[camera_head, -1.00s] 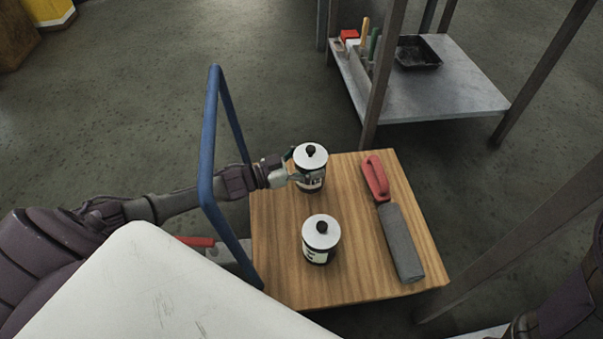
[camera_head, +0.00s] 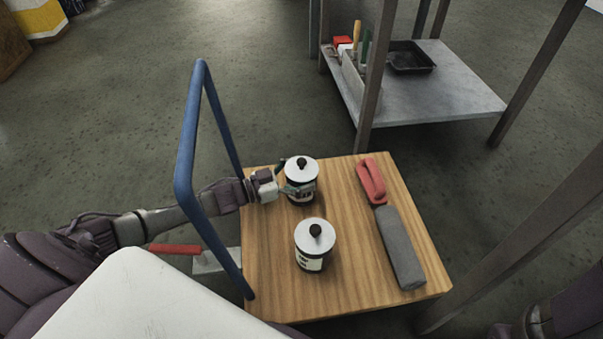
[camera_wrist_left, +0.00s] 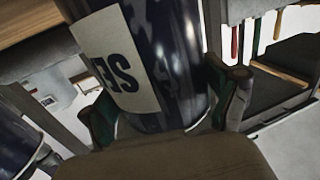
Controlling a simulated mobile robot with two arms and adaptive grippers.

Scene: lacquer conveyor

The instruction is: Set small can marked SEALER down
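The small can marked SEALER (camera_head: 302,189) is dark with a white lid and black knob. It stands upright at the back left of the wooden trolley top (camera_head: 350,280). I cannot tell for sure whether its base touches the wood. My left gripper (camera_head: 292,179) reaches it from the left, with its fingers around its side. In the left wrist view the can (camera_wrist_left: 178,60) fills the space between the green-padded fingers (camera_wrist_left: 165,105), which look closed on it. Its white label shows the letters "SE"; the rest is hidden. My right gripper is out of view.
A second similar can (camera_head: 314,248) stands nearer on the trolley top. The blue trolley handle (camera_head: 188,145) rises at the left, beside my left arm. Bare wood lies between.

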